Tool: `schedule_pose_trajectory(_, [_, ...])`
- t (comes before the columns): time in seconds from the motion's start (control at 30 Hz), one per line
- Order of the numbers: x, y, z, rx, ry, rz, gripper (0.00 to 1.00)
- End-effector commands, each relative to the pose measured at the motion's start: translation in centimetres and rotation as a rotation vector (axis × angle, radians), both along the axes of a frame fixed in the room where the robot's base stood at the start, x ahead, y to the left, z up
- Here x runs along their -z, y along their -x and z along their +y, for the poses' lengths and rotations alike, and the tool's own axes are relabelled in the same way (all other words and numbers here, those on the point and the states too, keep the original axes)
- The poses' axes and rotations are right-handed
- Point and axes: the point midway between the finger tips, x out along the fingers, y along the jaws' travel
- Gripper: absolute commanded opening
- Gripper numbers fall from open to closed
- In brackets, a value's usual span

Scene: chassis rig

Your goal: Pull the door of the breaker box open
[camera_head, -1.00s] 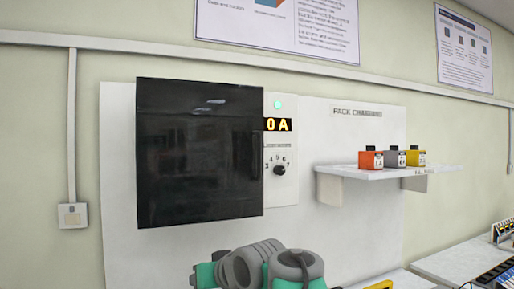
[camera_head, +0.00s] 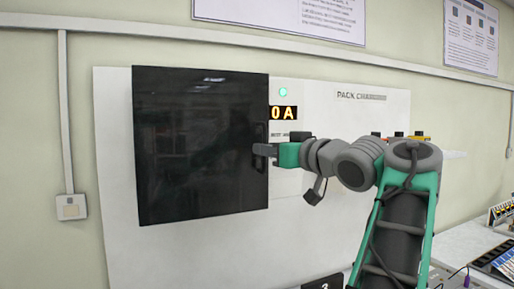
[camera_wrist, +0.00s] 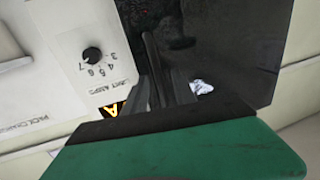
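The breaker box door (camera_head: 195,140) is a glossy black panel at left in the head view, and it looks shut or nearly so. It also fills the upper right of the wrist view (camera_wrist: 235,45). My gripper (camera_head: 262,156) is at the door's right edge, about mid-height, where the handle is. In the wrist view my gripper's grey fingers (camera_wrist: 163,88) lie close on either side of a dark upright bar (camera_wrist: 154,58), seemingly the handle. Whether they press on it cannot be told. The fingers hide most of the handle in the head view.
The white board (camera_head: 110,180) carries a lit amber display (camera_head: 283,113) and a green lamp (camera_head: 283,92). A black dial (camera_wrist: 92,55) shows in the wrist view. My arm partly hides a shelf with small coloured blocks (camera_head: 417,136). Space before the door is free at left.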

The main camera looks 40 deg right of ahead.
Motion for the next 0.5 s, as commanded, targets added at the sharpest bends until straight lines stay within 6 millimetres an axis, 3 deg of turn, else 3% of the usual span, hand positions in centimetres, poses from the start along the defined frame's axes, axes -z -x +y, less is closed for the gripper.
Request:
schedule_pose_trajectory(0.23, [0.0,-0.02,-0.11,0.004,0.0,0.0,0.32])
schedule_pose_trajectory(0.5, [0.0,-0.06,-0.08,0.002,0.0,0.0,0.1])
